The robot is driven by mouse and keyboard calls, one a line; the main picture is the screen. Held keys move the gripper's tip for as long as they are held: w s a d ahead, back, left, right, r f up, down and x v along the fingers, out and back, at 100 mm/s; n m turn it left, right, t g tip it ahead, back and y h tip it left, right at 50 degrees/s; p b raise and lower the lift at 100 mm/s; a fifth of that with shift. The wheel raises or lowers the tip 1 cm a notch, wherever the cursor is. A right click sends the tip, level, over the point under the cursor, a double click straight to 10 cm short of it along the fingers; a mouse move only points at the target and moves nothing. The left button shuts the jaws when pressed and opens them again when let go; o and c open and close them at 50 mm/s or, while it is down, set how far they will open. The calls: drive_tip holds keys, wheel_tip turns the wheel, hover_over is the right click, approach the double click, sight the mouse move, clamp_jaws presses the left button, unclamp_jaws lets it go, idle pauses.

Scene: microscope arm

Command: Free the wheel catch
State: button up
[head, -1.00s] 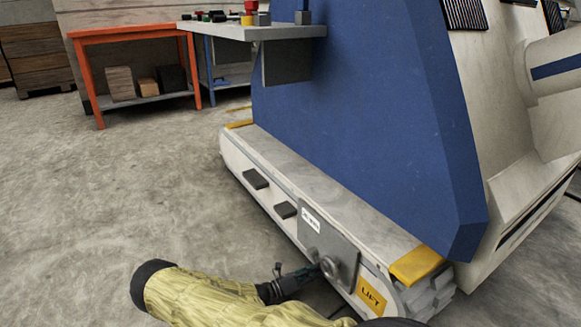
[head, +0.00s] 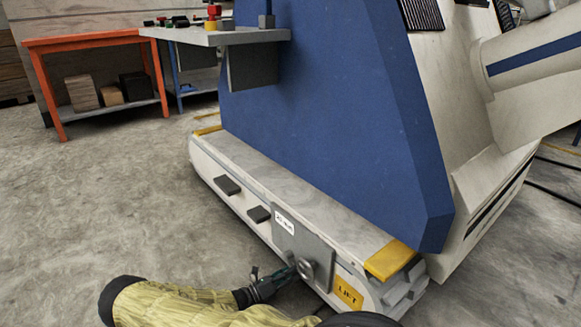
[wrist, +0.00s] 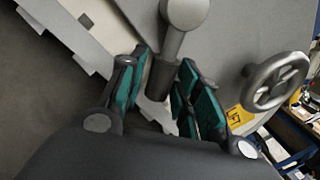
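A grey handwheel (head: 306,268) sits on a grey plate (head: 302,243) low on the machine's base, beside a yellow LIFT label (head: 349,291). In the wrist view the handwheel (wrist: 276,80) is to the right of my gripper. A lever with a grey ball-like hub (wrist: 186,12) and a dark cylindrical grip (wrist: 162,80) reaches down between my fingers; I take it for the catch. My gripper (wrist: 165,68) is open, with teal pads on either side of the grip. A gap shows at the left pad; contact on the right cannot be told. In the head view my gripper (head: 280,274) is left of the handwheel.
The white base (head: 235,205) carries two dark pedals (head: 228,185) left of the plate and a yellow corner piece (head: 390,260) at right. A blue panel (head: 330,120) rises above. An orange table (head: 90,40) stands behind; the floor at left is clear.

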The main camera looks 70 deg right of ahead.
drive_tip(key=shift+w+a, duration=0.1)
drive_tip(key=shift+w, duration=0.05)
drive_tip(key=v, duration=1.1)
drive_tip(key=shift+w+a+f, duration=0.1)
drive_tip(key=shift+w+a, duration=0.1)
drive_tip(key=shift+a, duration=0.1)
